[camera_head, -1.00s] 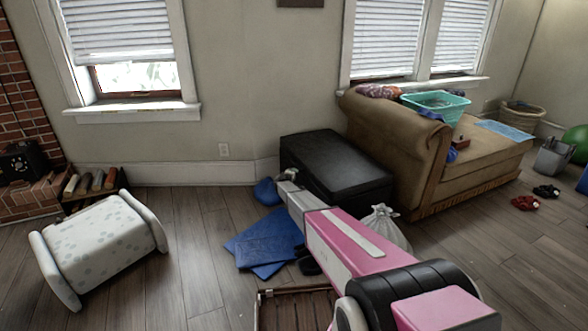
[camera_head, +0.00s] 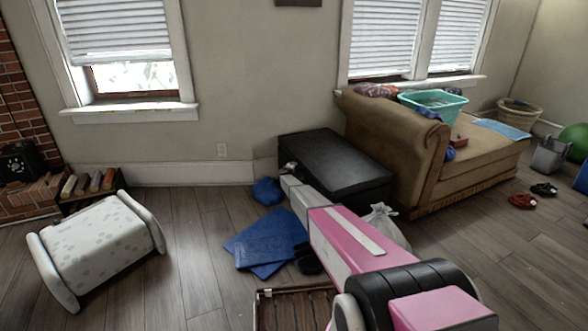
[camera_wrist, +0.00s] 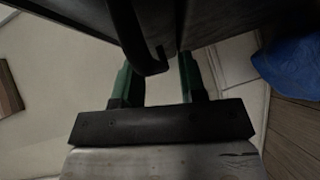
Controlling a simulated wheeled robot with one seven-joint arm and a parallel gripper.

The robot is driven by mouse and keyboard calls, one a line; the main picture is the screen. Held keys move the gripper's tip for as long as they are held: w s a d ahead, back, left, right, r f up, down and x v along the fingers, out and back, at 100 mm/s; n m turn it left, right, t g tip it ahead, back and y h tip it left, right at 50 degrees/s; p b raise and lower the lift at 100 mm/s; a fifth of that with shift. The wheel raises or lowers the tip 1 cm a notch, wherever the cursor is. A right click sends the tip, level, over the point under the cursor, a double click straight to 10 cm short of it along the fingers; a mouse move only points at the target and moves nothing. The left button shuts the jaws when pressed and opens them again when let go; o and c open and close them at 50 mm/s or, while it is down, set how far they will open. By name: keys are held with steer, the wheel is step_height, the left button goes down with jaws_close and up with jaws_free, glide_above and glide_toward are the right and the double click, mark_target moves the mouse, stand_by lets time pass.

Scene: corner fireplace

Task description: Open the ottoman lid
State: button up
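The black ottoman (camera_head: 338,160) stands against the wall beside the brown chaise in the head view, its lid looking closed. My gripper (camera_wrist: 160,82) shows in the wrist view with its two green fingers apart, so it is open. Dark ottoman panels (camera_wrist: 215,20) fill the top of that view, with a narrow seam between them. A black curved, hook-like part (camera_wrist: 128,35) hangs in front of the left finger; I cannot tell whether they touch. In the head view, my arm hides most of the gripper at the ottoman's left front corner.
Blue mats (camera_head: 265,240) lie on the floor left of my arm, with a blue item (camera_head: 267,190) behind them. A white bag (camera_head: 383,224) stands right of the arm. The brown chaise (camera_head: 400,130) borders the ottoman's right side. A patterned bench (camera_head: 95,245) stands far left.

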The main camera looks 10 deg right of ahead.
steer(key=shift+w+d, duration=0.25)
steer(key=shift+w, duration=0.2)
